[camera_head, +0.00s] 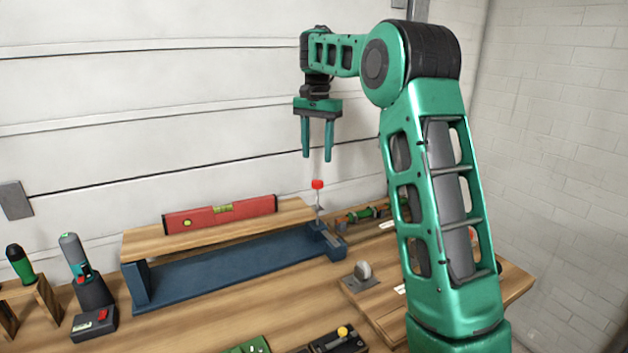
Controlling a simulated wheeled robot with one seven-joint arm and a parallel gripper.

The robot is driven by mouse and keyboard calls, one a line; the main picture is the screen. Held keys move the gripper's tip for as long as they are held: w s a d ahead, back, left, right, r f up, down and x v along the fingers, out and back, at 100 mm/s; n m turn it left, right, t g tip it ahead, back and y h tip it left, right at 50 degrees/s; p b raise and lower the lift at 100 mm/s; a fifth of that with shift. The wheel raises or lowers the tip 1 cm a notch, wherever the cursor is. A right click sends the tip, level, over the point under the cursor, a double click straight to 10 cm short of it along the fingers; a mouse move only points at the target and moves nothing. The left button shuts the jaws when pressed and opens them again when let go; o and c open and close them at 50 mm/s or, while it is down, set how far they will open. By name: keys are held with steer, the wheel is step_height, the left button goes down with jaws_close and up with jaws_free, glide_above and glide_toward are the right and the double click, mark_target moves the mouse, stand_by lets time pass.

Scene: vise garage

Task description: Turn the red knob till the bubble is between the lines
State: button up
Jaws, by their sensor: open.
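The red knob (318,184) stands on a thin upright rod at the right end of a blue metal base (220,268). A wooden board (160,242) rests over the base and carries a red spirit level (195,219). The level's yellow-green vial (223,209) is near its middle; the bubble and lines are too small to tell. My gripper (318,157) points down above the red knob, open and empty, with its two fingertips apart and clear of the knob.
A dark cordless tool (88,285) and a green-handled tool in a wooden rack (38,295) stand at the left. A metal knob on a plate (363,272) sits right of the base. A black block with a yellow knob (342,333) is at the front.

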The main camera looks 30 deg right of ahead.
mark_target(316, 182)
step_height(316, 182, down, 9)
steer(key=shift+r, duration=0.1)
stand_by(0.4)
steer(key=shift+a+r, duration=0.1)
steer(key=c, duration=1.1)
